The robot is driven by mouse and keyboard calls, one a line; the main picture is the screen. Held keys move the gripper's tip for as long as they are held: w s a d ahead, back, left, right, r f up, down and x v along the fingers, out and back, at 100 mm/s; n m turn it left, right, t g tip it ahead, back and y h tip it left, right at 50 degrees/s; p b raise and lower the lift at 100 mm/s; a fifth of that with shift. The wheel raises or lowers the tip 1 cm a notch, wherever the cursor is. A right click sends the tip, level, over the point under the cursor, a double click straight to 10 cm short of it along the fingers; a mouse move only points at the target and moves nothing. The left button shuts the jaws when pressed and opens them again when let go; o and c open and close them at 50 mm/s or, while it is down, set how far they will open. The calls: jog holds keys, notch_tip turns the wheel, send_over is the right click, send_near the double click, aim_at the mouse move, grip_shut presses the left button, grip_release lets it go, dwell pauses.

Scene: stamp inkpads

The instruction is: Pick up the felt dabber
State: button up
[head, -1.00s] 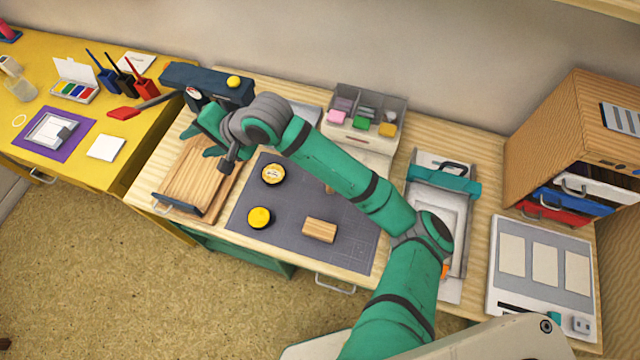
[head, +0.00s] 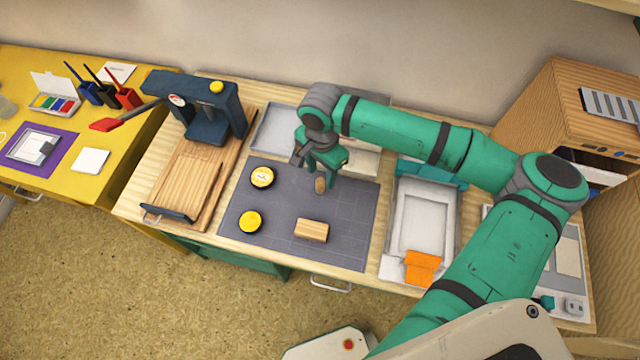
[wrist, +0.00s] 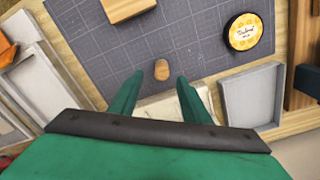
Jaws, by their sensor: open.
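The felt dabber appears to be the small upright brown wooden piece (head: 320,185) on the grey gridded mat (head: 345,215). It also shows in the wrist view (wrist: 162,69), where only its rounded wooden top is clear and its lower end is hidden. My gripper (head: 325,163) is open and points down close to the dabber, on its far side in the head view. In the wrist view the green fingertips (wrist: 160,78) stand apart, with the dabber just beyond the gap between them. I cannot tell whether they touch it.
A round labelled tin (head: 261,177), a yellow round tin (head: 250,221) and a wooden block (head: 311,230) lie on the mat. A dark press (head: 205,105) stands left. A white tray with orange cloth (head: 422,266) is right. Mat space around the dabber is clear.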

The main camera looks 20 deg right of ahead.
aim_at(321, 179)
jog(key=shift+w+f, duration=0.15)
jog(key=shift+f, duration=3.55)
grip_shut()
